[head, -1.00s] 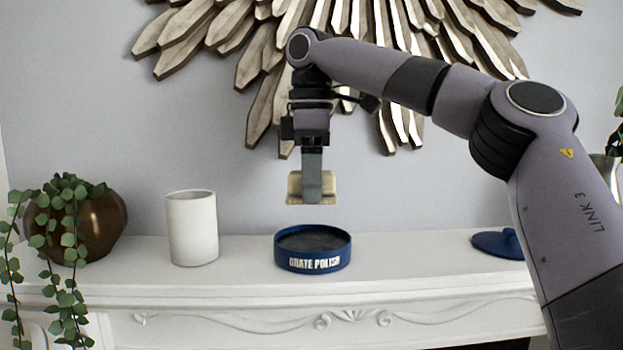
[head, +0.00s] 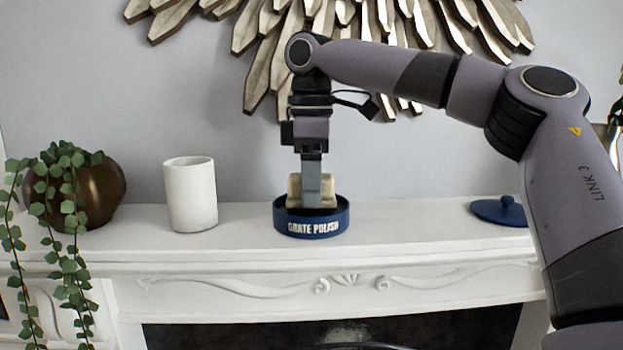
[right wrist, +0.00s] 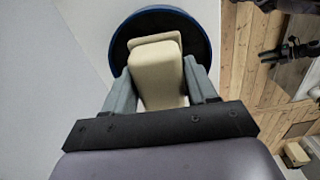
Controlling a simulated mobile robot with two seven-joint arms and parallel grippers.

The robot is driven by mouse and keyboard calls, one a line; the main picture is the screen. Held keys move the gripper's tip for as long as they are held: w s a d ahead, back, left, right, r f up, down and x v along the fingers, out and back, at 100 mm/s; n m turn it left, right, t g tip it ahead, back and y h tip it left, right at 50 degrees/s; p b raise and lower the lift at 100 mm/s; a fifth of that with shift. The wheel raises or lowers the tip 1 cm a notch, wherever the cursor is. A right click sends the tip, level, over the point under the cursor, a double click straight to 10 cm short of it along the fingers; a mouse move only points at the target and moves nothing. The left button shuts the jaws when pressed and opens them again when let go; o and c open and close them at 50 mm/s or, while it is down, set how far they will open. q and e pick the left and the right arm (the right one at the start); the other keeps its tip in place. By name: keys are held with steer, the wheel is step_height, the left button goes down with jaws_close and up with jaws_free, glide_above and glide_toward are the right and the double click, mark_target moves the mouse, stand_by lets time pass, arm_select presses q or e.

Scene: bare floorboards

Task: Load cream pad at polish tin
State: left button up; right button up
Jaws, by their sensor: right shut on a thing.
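The cream pad (head: 328,190) is a pale block held in my right gripper (head: 312,190), which points straight down. In the right wrist view the pad (right wrist: 157,75) sits between the two grey fingers (right wrist: 160,90). The blue polish tin (head: 312,227), lettered "GRATE POLISH", stands open on the white mantel. The pad's lower end is inside the tin's rim in the head view; whether it touches the dark polish is hidden by the front wall. The tin's round rim and dark inside (right wrist: 135,25) also show in the right wrist view. My left gripper is out of view.
A white cylindrical cup (head: 190,195) stands left of the tin on the mantel (head: 400,215). A brown pot (head: 100,195) with a trailing plant is at the far left. The blue lid (head: 498,211) lies to the right. A wooden sunburst (head: 270,45) hangs behind.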

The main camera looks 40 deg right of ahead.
steer(key=shift+f, duration=0.6)
stand_by(1.6)
steer(key=shift+r, duration=3.6)
